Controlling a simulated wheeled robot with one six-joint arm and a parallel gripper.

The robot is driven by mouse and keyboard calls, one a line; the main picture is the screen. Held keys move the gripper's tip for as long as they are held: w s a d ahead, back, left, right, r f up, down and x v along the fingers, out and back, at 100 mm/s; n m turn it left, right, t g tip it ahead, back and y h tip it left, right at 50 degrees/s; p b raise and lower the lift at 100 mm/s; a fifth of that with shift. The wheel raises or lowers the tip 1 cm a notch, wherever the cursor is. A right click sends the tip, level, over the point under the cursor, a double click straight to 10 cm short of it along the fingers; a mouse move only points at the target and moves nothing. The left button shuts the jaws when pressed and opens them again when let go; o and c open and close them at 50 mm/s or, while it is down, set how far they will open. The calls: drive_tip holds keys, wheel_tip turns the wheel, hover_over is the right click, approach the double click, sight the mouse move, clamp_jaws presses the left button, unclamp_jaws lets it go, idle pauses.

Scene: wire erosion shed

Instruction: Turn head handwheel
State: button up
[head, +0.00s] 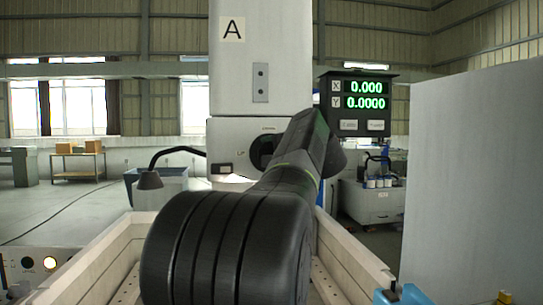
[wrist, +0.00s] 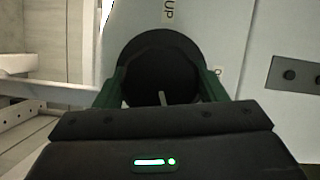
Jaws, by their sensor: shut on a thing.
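The head handwheel (wrist: 158,52) is a dark round knob on the pale machine head. In the wrist view it sits between the two green fingers of my gripper (wrist: 163,82), which are shut on its left and right sides. A short pale mark shows on the knob's lower face. An "UP" label is above it, and another label, partly hidden, is to its right. In the head view the handwheel (head: 262,150) shows only in part, left of my arm. My arm hides its right side and the fingertips there.
A pale-walled tank (head: 78,270) lies under my arm. A black hose with a nozzle (head: 150,180) stands left of the head. A display (head: 358,102) reads X 0.000 and Y 0.0000. A large grey panel (head: 475,190) fills the right; a blue object (head: 403,295) is at the bottom.

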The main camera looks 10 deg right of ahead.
drive_tip(key=shift+f, duration=0.1)
drive_tip(key=o, duration=1)
drive_tip(key=b+v, duration=0.2)
drive_tip(key=v, duration=1.2)
drive_tip(key=shift+b, duration=0.4)
drive_tip(key=shift+w, duration=0.15)
drive_tip(key=p+x, duration=0.2)
drive_tip(key=x, duration=1.1)
drive_tip(key=shift+w+a+p, duration=0.2)
drive_tip(key=shift+w+p, duration=0.15)
drive_tip(key=shift+p, duration=0.05)
drive_tip(key=shift+s, duration=0.1)
